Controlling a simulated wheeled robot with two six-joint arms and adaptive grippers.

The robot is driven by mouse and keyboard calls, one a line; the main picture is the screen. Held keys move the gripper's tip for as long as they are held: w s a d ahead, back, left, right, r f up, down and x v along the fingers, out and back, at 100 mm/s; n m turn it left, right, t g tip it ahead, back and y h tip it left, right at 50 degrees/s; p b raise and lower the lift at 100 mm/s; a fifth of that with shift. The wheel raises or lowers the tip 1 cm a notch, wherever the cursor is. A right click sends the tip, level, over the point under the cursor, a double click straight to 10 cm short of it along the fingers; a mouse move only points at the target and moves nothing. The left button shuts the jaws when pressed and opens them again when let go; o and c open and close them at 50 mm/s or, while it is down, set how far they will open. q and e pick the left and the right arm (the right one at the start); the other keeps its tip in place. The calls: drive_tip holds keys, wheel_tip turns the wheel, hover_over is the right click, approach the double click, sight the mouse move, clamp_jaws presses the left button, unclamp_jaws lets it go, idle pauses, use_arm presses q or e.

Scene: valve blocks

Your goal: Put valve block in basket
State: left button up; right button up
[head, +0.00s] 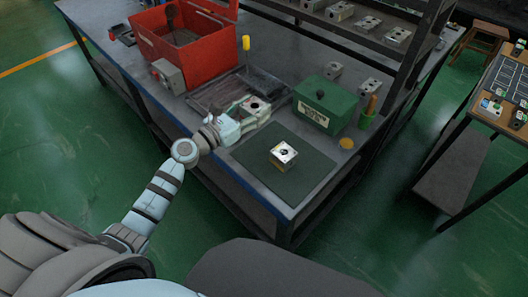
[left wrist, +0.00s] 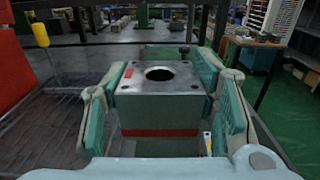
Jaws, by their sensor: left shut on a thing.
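A valve block (left wrist: 161,78) with a bare metal top and a round hole is gripped between the teal-padded fingers of my left gripper (left wrist: 163,100). In the head view this block (head: 254,105) is at the end of my left arm, beside the dark shallow tray (head: 212,97); I cannot tell whether it touches the surface below. My left gripper (head: 247,112) is shut on it. Another valve block (head: 284,154) with a shiny top sits on the dark green mat (head: 311,170). I cannot tell which container is the basket. My right gripper is not in view.
A red open box (head: 187,55) stands at the back left of the bench, with a grey box (head: 168,76) before it. A yellow-handled tool (head: 246,44) stands upright by the tray. More blocks line the shelf (head: 340,28).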

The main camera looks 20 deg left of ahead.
use_arm(q)
wheel_tip(320, 180, down, 13)
drive_tip(key=b, duration=0.7)
drive_tip(key=shift+f, duration=0.1)
drive_tip(key=shift+f+b, duration=0.1)
drive_tip(key=shift+b, duration=0.2)
drive_tip(key=o, duration=1.6)
drive_tip(key=shift+s, duration=0.1)
drive_tip(key=shift+c, duration=0.2)
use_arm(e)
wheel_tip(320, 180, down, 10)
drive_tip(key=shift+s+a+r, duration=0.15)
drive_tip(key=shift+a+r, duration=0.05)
